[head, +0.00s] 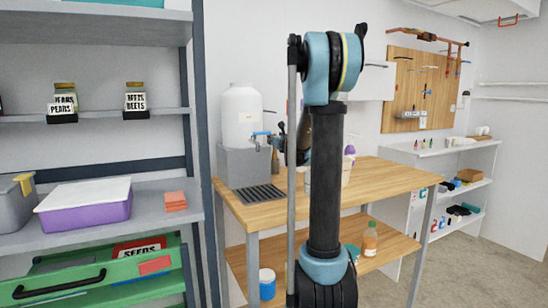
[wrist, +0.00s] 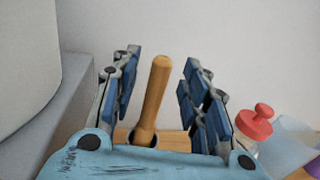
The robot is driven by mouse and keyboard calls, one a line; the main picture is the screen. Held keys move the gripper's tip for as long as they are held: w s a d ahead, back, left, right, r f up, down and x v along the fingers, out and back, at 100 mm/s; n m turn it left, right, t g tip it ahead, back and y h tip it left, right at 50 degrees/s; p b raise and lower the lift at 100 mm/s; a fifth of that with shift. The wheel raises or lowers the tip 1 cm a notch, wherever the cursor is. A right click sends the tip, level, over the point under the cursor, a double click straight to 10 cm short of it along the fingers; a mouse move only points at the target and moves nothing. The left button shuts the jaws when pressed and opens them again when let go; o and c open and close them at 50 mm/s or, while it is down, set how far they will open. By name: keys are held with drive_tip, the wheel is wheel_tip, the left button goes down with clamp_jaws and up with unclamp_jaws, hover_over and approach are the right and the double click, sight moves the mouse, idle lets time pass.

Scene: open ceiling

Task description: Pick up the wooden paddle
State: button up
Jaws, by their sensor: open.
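The wooden paddle (wrist: 154,92) shows in the wrist view as a light-brown rounded handle, standing nearly upright and leaning slightly right. Its lower end goes into a dark-rimmed round holder (wrist: 144,137), so its lower part is hidden. My gripper (wrist: 161,62) is open, with blue-padded fingers on both sides of the handle. There are visible gaps between handle and fingers.
A wooden workbench (head: 400,178) carries a white water jug (head: 242,115) on a grey stand (head: 245,166). A red-topped bottle (wrist: 252,125) stands right of my gripper in the wrist view. Grey shelving (head: 90,187) is at left. Floor (head: 480,265) is clear at right.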

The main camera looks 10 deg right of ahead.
drive_tip(key=shift+w, duration=0.35)
clamp_jaws()
drive_tip(key=shift+a, duration=0.1)
